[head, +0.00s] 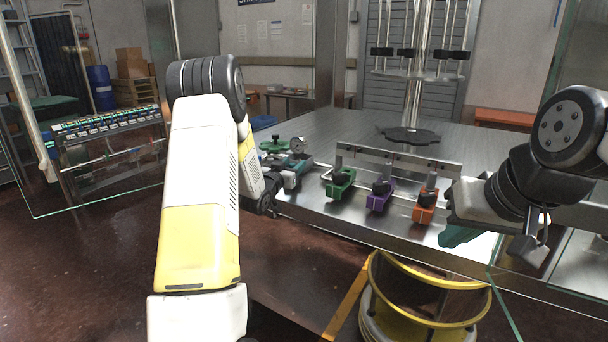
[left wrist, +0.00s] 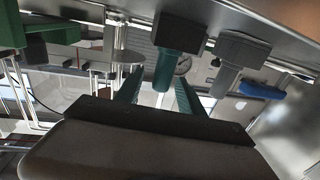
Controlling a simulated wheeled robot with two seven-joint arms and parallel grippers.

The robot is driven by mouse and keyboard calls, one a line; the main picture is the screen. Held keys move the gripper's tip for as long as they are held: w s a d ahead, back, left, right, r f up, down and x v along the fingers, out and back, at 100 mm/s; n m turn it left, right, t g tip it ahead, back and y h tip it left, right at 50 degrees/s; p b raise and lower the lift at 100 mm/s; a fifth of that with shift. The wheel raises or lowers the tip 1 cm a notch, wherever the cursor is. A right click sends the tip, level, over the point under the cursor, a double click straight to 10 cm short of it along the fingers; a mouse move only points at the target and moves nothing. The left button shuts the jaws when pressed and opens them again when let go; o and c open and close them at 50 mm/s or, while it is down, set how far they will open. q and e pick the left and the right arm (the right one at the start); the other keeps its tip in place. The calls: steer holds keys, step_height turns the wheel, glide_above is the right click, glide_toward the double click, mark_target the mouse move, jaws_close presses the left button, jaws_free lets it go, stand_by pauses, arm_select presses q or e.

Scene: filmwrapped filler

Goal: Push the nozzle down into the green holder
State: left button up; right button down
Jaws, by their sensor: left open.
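The green holder (head: 340,188) is on the front part of the steel table, leftmost of a row of three. A dark nozzle-like piece (head: 338,171) stands in it; how deep it sits I cannot tell. My left gripper (head: 290,178) is left of the green holder, partly hidden by my own forearm. In the left wrist view my left gripper (left wrist: 160,95) shows two teal fingers apart, with a teal cylinder under a dark block (left wrist: 178,38) seen beyond and between them. A green block (left wrist: 12,28) is at that view's left edge. My right gripper (head: 463,235) is right of the row, mostly hidden.
A purple holder (head: 379,199) and an orange holder (head: 424,212) stand right of the green one, each with a dark piece. A low metal rail (head: 400,160) runs behind them. A gauge (head: 297,145) and green handwheel (head: 275,145) are behind my left gripper. A yellow drum (head: 425,300) stands below.

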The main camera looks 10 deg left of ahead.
arm_select(q)
jaws_close()
stand_by(0.3)
steer(key=shift+r, duration=0.5)
steer(key=r, duration=0.1)
steer(key=s+r, duration=0.1)
steer(key=shift+r, duration=0.35)
steer(key=s+d+r, duration=0.1)
steer(key=s+d, duration=0.1)
steer(key=s, duration=1.2)
steer(key=w+d+r, duration=0.3)
steer(key=w+d, duration=0.5)
steer(key=w+d+r, duration=0.4)
steer(key=w+d, duration=0.3)
steer(key=w, duration=0.2)
steer(key=shift+d+r, duration=0.2)
steer(key=shift+d, duration=0.2)
